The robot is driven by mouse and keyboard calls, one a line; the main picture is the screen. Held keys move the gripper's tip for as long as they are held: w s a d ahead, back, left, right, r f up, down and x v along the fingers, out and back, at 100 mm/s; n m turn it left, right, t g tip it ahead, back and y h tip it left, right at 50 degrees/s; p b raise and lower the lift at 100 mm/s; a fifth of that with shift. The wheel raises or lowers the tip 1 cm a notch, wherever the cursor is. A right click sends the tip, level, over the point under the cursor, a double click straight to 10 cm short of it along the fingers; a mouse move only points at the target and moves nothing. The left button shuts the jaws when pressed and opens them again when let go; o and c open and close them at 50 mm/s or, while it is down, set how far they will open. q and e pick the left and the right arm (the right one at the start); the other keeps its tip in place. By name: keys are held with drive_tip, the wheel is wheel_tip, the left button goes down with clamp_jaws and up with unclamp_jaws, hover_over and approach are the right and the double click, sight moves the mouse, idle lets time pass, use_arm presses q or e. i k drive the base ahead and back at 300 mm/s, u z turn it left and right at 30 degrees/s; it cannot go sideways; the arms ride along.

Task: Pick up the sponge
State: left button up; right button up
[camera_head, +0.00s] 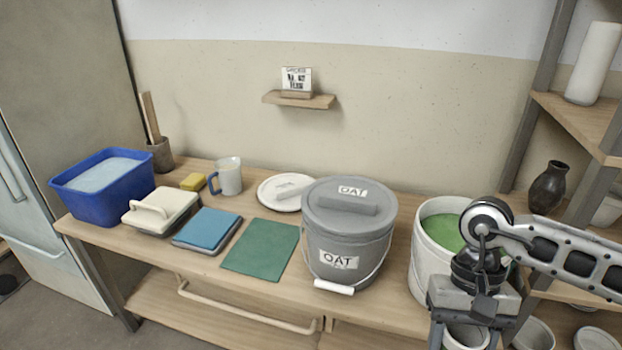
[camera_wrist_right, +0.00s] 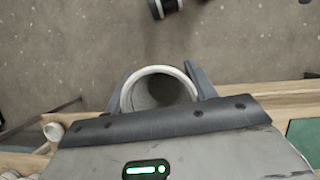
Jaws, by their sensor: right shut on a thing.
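The sponge (camera_head: 193,182) is a small yellow block on the table, between the blue tub and the mug. It is far to the left of my right gripper (camera_head: 466,326) and nothing grips it. My right gripper is at the table's front right and is shut on a pale round open vessel (camera_head: 465,340). The right wrist view shows the vessel's rim (camera_wrist_right: 158,69) between the fingers, beyond the table edge. My left gripper is not in view.
A blue tub (camera_head: 98,205), a mug (camera_head: 229,178), a lidded grey OAT bucket (camera_head: 322,248) and a white bucket of green glaze (camera_head: 424,272) stand on the table. A flat green mat (camera_head: 262,248) lies at the front. A shelf rack (camera_head: 575,120) stands right.

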sight(194, 181)
drive_tip(key=k, duration=1)
drive_tip(key=u, duration=1.85)
drive_tip(key=i, duration=3.5)
drive_tip(key=z, duration=3.65)
